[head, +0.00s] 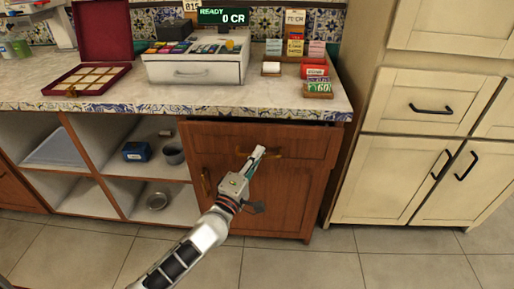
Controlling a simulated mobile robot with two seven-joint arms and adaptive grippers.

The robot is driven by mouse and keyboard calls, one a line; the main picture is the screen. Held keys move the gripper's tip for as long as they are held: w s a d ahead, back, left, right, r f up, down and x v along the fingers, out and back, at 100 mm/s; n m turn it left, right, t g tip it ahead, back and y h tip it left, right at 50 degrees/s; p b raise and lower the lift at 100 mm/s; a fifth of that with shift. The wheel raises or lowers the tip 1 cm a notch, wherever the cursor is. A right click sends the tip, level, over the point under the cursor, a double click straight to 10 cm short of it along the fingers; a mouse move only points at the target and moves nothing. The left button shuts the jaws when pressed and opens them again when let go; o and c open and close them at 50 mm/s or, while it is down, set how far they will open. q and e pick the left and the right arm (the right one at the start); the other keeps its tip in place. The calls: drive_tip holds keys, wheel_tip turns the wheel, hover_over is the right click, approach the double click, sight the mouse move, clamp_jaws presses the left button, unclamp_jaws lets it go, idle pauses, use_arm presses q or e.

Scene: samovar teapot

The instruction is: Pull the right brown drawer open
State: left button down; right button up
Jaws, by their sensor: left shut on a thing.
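The right brown drawer (310,145) is the top front of the brown wooden cabinet under the counter, in the head view. A dark gap shows along its top edge below the countertop; I cannot tell how far, if at all, it stands out. Its handle (273,155) is a horizontal bar at the middle of the front. My left gripper (258,153) reaches up from below and is shut on this handle, hiding part of it. My right gripper is not in view.
A brown cabinet door (290,200) lies below the drawer, behind my left arm. Open shelves (110,160) with a blue box and bowls are to the left. Cream cabinets (385,180) stand close on the right. A cash register (195,70) sits on the counter. The tiled floor (310,265) is clear.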

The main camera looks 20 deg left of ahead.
use_arm(q)
drive_tip(key=s+d+p, duration=0.2)
drive_tip(key=s+d, duration=0.1)
drive_tip(key=s, duration=0.8)
drive_tip(key=s+d+p, duration=0.1)
drive_tip(key=s+d, duration=0.2)
drive_tip(key=s, duration=0.8)
drive_tip(key=s+d+p, duration=0.2)
drive_tip(key=s+d, duration=0.1)
drive_tip(key=s, duration=0.8)
drive_tip(key=shift+s+d+p, duration=0.25)
drive_tip(key=shift+d+p, duration=0.05)
drive_tip(key=shift+p, duration=0.05)
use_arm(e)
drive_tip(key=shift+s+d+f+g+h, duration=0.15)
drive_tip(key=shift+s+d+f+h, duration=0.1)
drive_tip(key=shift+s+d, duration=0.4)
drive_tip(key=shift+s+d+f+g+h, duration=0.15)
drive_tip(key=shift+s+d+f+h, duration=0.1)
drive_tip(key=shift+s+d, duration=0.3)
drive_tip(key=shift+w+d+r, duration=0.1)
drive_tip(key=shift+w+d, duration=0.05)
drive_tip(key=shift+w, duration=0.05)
use_arm(q)
drive_tip(key=c, duration=2.4)
unclamp_jaws()
drive_tip(key=shift+o, duration=1.2)
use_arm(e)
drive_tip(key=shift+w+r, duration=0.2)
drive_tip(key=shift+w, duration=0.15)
